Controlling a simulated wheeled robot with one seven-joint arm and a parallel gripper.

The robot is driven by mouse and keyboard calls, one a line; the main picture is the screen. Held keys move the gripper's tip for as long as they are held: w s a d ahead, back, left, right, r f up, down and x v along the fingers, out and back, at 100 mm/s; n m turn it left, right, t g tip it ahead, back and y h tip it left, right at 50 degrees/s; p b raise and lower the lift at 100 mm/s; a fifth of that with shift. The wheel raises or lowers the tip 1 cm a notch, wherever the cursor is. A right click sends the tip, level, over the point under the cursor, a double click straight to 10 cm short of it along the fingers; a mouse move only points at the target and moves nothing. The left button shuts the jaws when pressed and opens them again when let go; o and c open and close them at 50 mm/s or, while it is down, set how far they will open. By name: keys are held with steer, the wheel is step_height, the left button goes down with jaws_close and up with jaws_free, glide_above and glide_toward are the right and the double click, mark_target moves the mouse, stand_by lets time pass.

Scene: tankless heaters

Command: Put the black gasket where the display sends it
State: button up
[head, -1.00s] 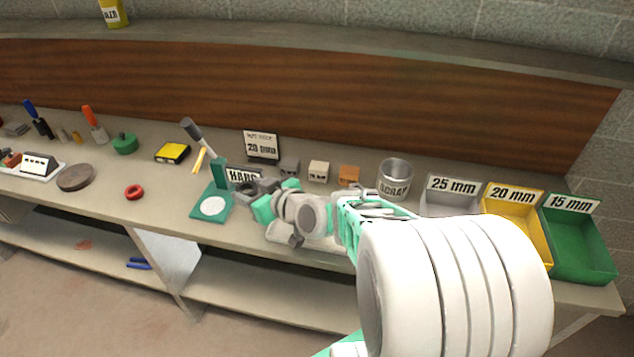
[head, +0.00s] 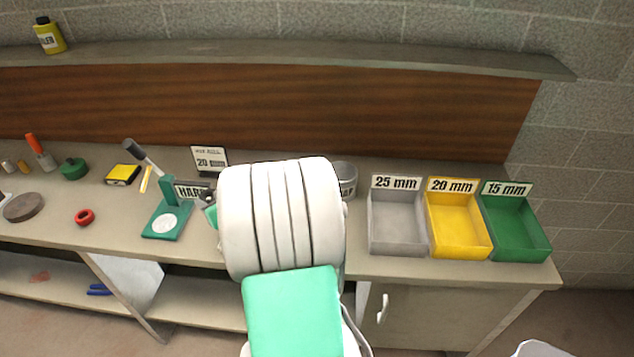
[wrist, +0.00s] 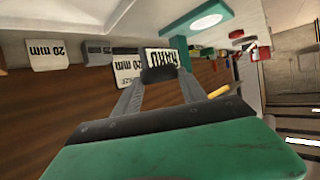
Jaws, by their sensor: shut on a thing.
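The display (head: 209,160) is a small upright sign at the back of the bench and reads 20 mm; it also shows upside down in the wrist view (wrist: 127,70). My gripper (wrist: 158,78) is shut on a small dark piece, seemingly the black gasket (wrist: 158,73), in front of the HARD sign. In the head view my white arm hides most of the gripper. Three open bins stand at the bench's right end: grey 25 mm (head: 397,248), yellow 20 mm (head: 460,246) and green 15 mm (head: 522,247). Their visible floors look empty.
A metal scrap can (head: 346,178) stands partly hidden behind my arm. A green stand (head: 165,222) with a white disc and the HARD sign (head: 190,191) are left of it. A red ring (head: 84,217) lies further left. A shelf (head: 300,60) runs above the bench.

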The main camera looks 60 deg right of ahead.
steer(key=s+d+r+m+g+h, duration=0.15)
steer(key=s+d+m+h, duration=0.3)
steer(key=d, duration=0.65)
steer(key=s+d+m+g+h, duration=0.3)
steer(key=s+d, duration=0.2)
steer(key=d, duration=0.5)
steer(key=s+d+r+m+g+h, duration=0.1)
steer(key=s+d+r+m+g, duration=0.3)
steer(key=s, duration=0.3)
steer(key=s+d+r+m+g+h, duration=0.2)
steer(key=s+d+r+m+g, duration=0.2)
steer(key=s+d+g, duration=0.15)
steer(key=shift+t, duration=0.4)
steer(key=f, duration=0.2)
steer(key=f+b, duration=0.1)
steer(key=a+f, duration=0.1)
steer(key=f, duration=0.1)
steer(key=shift+s+f+b, duration=0.3)
steer(key=shift+s+f, duration=0.05)
steer(key=shift+s, duration=0.05)
steer(key=o, duration=1.6)
